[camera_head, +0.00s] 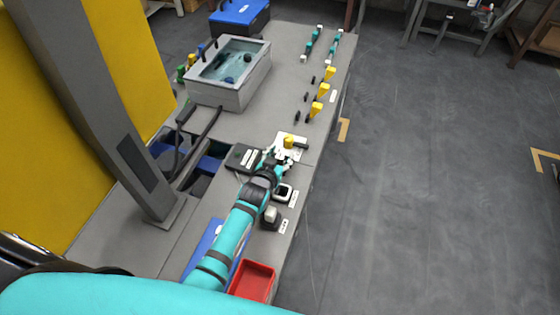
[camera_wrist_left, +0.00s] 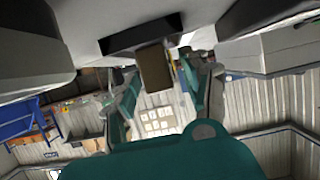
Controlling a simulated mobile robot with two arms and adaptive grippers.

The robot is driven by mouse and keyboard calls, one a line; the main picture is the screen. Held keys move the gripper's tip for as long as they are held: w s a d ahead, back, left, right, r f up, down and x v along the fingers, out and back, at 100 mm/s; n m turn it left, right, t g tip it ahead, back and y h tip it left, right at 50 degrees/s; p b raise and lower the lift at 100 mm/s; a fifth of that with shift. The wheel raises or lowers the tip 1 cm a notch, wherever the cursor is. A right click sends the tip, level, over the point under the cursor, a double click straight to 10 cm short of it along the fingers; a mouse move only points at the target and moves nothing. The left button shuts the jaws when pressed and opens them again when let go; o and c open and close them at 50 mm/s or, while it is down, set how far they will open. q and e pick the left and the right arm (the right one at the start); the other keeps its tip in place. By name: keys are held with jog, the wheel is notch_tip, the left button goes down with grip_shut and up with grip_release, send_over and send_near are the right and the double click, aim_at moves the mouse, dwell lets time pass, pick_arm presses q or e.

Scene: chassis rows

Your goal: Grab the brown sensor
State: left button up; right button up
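My left gripper (camera_head: 272,158) reaches over the bench in the head view, beside a white card with a yellow piece (camera_head: 289,142). In the left wrist view, a brown block (camera_wrist_left: 154,68), which looks like the brown sensor, sits between the two teal fingers of the left gripper (camera_wrist_left: 157,75). Its upper end in the picture meets a dark part. The fingers are close to its sides; whether they press on it I cannot tell. In the head view I cannot make out the brown sensor near the gripper. My right gripper is not in view.
A grey bin (camera_head: 231,97) and a blue case (camera_head: 240,14) stand farther along the bench. Several yellow-handled pieces (camera_head: 317,108) line its right edge. A red tray (camera_head: 252,281) is near. A yellow panel (camera_head: 110,70) and grey post stand left.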

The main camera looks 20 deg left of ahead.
pick_arm(q)
grip_shut()
jog(key=shift+r, duration=0.1)
dwell(0.3)
